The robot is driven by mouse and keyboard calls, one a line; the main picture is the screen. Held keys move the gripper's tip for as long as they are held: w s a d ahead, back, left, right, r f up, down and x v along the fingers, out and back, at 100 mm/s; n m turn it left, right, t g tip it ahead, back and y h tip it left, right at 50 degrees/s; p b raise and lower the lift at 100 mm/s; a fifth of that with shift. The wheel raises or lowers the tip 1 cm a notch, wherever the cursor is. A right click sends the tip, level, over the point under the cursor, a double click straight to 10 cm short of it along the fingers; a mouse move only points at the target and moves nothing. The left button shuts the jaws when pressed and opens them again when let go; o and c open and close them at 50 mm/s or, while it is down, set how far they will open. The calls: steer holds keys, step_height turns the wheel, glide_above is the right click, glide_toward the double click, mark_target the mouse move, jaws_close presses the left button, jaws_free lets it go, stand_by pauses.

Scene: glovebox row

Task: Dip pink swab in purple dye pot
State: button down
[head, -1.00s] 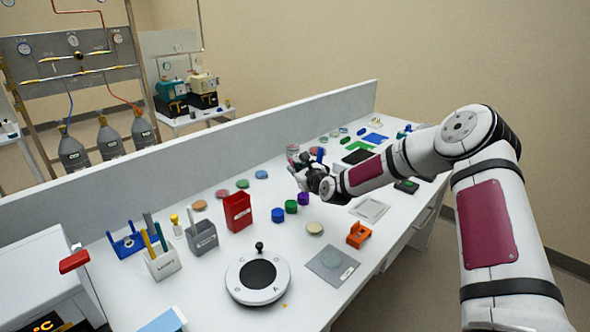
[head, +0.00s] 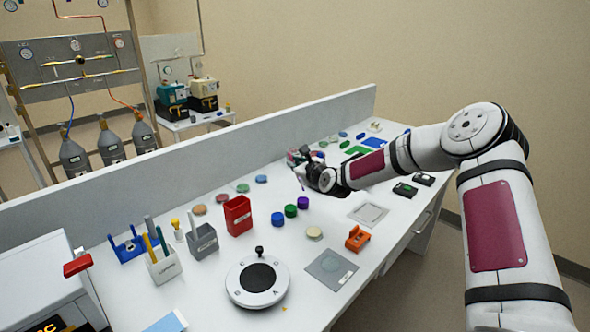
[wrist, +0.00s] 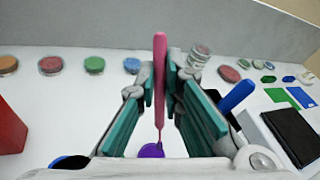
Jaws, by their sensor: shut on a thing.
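The pink swab (wrist: 160,75) stands roughly upright between the fingers of my gripper (wrist: 160,88) in the wrist view. My gripper is shut on it. The swab's thin lower end overlaps the edge of the purple dye pot (wrist: 151,151) in that view; I cannot tell whether they touch. In the head view the purple pot (head: 303,202) sits on the bench, at the right end of a short row of pots. My gripper (head: 302,162) shows beyond and above it there.
A green pot (head: 290,210) and a blue pot (head: 278,219) stand close beside the purple one. A red bin (head: 238,215) is to their left. Petri dishes (wrist: 94,65) line the back by the low wall. A blue handle (wrist: 238,95) rises right of the fingers.

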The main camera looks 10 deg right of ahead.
steer(key=shift+r+p, duration=0.3)
steer(key=shift+r, duration=1.35)
